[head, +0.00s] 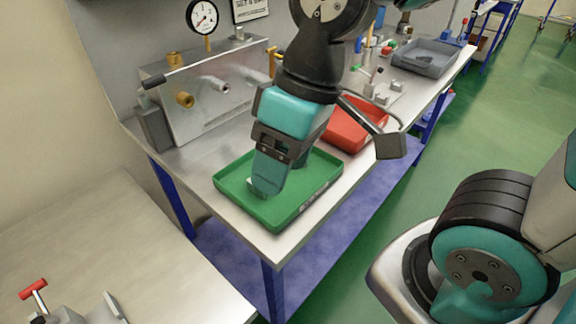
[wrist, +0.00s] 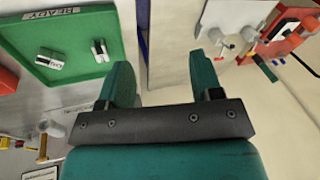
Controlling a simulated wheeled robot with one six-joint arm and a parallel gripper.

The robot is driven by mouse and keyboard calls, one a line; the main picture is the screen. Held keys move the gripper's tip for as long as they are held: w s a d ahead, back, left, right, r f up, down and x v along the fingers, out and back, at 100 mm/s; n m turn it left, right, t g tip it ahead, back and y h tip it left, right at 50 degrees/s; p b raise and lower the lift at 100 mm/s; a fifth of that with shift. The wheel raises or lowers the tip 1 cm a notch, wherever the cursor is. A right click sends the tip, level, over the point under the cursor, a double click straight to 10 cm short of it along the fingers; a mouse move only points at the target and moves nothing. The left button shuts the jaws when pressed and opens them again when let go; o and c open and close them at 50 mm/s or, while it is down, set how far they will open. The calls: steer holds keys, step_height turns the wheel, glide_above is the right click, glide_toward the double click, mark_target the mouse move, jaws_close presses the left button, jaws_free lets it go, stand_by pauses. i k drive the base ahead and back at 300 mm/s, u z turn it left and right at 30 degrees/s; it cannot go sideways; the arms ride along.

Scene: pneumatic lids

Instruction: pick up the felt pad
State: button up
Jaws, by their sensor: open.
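A green tray (head: 300,213) lies on the metal bench, and it shows at the upper left of the wrist view (wrist: 84,70). Two small grey-and-white pieces lie apart inside it, a left one (wrist: 48,60) and a right one (wrist: 99,51). I cannot tell which of them, if either, is the felt pad. In the head view my gripper (head: 266,188) hides part of the tray, and a pale bit shows beside its fingers. In the wrist view my gripper (wrist: 163,82) is open and empty, with the tray left of its fingers.
A red tray (head: 352,128) sits beyond the green one, and a grey bin (head: 426,57) farther back. A metal valve box (head: 212,90) with a gauge (head: 202,17) stands behind. Another table (head: 115,255) at lower left holds a red-handled tool (head: 33,289).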

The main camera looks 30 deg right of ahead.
mark_target(386, 53)
steer(key=z, duration=2.15)
steer(key=k, duration=1.1)
steer(key=z, duration=0.8)
steer(key=i, duration=2.45)
steer(key=u, duration=0.95)
steer(key=i, duration=1.4)
steer(key=u, duration=0.8)
